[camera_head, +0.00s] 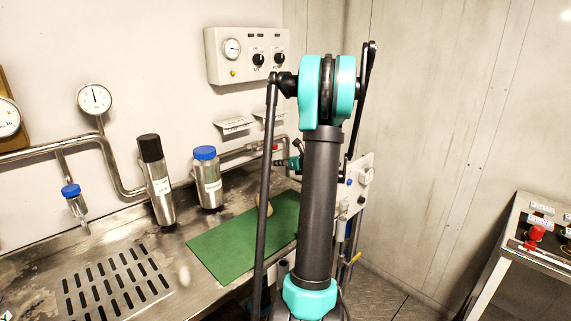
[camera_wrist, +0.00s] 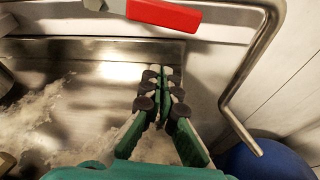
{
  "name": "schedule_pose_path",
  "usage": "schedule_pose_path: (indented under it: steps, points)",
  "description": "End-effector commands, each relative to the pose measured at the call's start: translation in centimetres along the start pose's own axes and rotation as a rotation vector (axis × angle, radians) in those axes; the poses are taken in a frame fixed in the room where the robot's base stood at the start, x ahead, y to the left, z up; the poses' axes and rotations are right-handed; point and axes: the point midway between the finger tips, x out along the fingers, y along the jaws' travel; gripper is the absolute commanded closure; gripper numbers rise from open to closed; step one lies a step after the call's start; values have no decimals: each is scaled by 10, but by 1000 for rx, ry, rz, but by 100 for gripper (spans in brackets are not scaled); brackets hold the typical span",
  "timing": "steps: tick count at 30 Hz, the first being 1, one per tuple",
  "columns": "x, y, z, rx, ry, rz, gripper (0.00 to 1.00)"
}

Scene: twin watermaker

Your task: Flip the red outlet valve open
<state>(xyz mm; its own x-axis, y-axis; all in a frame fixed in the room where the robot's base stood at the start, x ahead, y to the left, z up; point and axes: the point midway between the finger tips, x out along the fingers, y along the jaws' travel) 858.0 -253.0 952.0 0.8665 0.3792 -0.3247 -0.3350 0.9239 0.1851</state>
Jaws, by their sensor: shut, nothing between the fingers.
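The red valve handle (camera_wrist: 166,14) is at the top of the wrist view, lying roughly level at the end of a grey metal lever. A small red bit of it also shows in the head view (camera_head: 276,148), on the pipe along the back wall. My gripper (camera_wrist: 164,72) is shut and empty, its dark-padded green fingers together. The fingertips point toward the handle and sit apart from it in the picture. In the head view my gripper (camera_head: 284,163) is small and partly hidden behind my arm, close to the red bit. The valve body is cut off above the wrist view.
A bent metal pipe (camera_wrist: 247,75) runs down the right of the wrist view, above a blue object (camera_wrist: 262,162). On the steel counter stand a black-capped bottle (camera_head: 156,180) and blue-capped bottle (camera_head: 207,178). A green mat (camera_head: 235,243) lies in front. A control box (camera_head: 245,54) hangs above.

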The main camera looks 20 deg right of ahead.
Motion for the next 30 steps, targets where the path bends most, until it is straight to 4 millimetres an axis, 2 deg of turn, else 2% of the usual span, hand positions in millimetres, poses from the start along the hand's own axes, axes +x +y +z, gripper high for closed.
schedule_pose_path:
  steps: [2, 6, 10, 24, 30]
  points:
    - [15, 1, 0, -1, 0, 3, 100]
    - [3, 0, 22, 0, 0, 0, 100]
    - [-1, 0, 33, 0, 0, 0, 100]
    - [-3, 0, 38, -3, 0, -1, 100]
    - [-6, -1, 46, -95, 0, -33, 100]
